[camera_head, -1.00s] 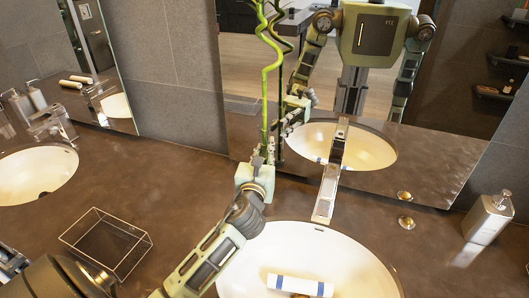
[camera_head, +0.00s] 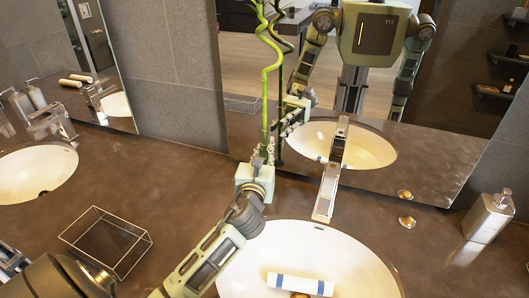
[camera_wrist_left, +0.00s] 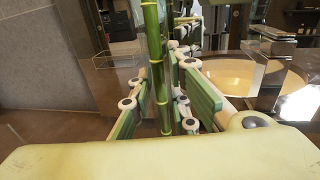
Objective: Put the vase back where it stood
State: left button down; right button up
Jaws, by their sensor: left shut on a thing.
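The vase shows as a tall green bamboo stalk (camera_head: 265,95) with a curled top, upright near the mirror. My right gripper is out of view.
A wire-framed tray (camera_head: 88,256) lies on the counter at left. A faucet (camera_head: 327,192) stands behind the right basin (camera_head: 345,250), which holds a white blue-banded roll (camera_head: 318,286). A soap dispenser (camera_head: 488,217) stands at right. The mirror (camera_head: 440,150) closes off the back.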

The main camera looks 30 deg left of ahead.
pick_arm(q)
jog(key=shift+r, duration=0.1)
jog(key=c, duration=1.6)
grip_release()
jog(key=shift+o, duration=0.6)
jog(key=shift+f, duration=0.2)
jog(key=o, duration=0.7)
jog(key=shift+r, duration=0.1)
jog(key=shift+s, duration=0.1)
jog(key=shift+p+v, duration=0.65)
jog(key=shift+v, duration=1.9)
jog(key=shift+p+v, duration=0.3)
jog(key=shift+v, duration=3.65)
